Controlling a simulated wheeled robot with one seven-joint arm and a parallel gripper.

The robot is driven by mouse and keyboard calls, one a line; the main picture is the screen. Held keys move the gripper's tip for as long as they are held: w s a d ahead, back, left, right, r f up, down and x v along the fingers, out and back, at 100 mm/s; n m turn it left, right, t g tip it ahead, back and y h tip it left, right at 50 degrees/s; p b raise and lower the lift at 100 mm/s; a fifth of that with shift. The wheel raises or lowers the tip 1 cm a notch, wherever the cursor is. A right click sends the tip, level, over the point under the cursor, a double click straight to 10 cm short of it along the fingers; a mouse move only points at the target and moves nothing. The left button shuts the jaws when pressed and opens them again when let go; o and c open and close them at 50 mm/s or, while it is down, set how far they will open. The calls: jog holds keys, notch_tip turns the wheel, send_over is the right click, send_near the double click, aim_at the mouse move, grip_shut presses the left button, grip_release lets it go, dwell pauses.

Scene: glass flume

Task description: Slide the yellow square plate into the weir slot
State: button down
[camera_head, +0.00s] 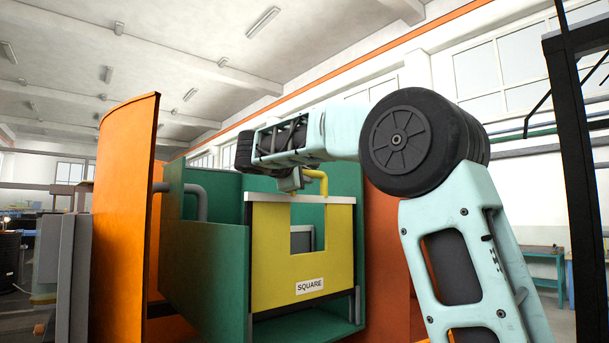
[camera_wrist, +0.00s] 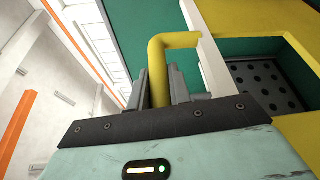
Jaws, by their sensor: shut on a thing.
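The yellow square plate (camera_head: 276,261) stands upright at the green flume in the head view, with a label reading SQUARE and a square notch in its top edge. Its lower side edges are beside dark uprights, and I cannot tell how deep it sits in the weir slot. A yellow handle (camera_head: 321,181) rises at its top. My gripper (camera_head: 296,183) is at the handle. In the wrist view my gripper (camera_wrist: 166,90) has its two grey fingers on either side of the handle (camera_wrist: 157,62), shut on it. Part of the yellow plate (camera_wrist: 268,20) shows at the right.
The green flume wall (camera_head: 206,262) stands left of the plate, with a grey pipe (camera_head: 188,190) beside it. A curved orange panel (camera_head: 127,220) stands further left. A dark perforated panel (camera_wrist: 266,84) shows through the notch. A black post (camera_head: 580,170) stands at the right.

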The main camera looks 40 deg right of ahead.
aim_at(302, 207)
jog(key=shift+f+b, duration=4.25)
jog(key=c, duration=1.2)
grip_release()
jog(key=shift+f, duration=0.15)
jog(key=b+v, duration=0.3)
jog(key=v, duration=1.4)
jog(key=shift+s+a, duration=0.1)
jog(key=shift+a, duration=0.1)
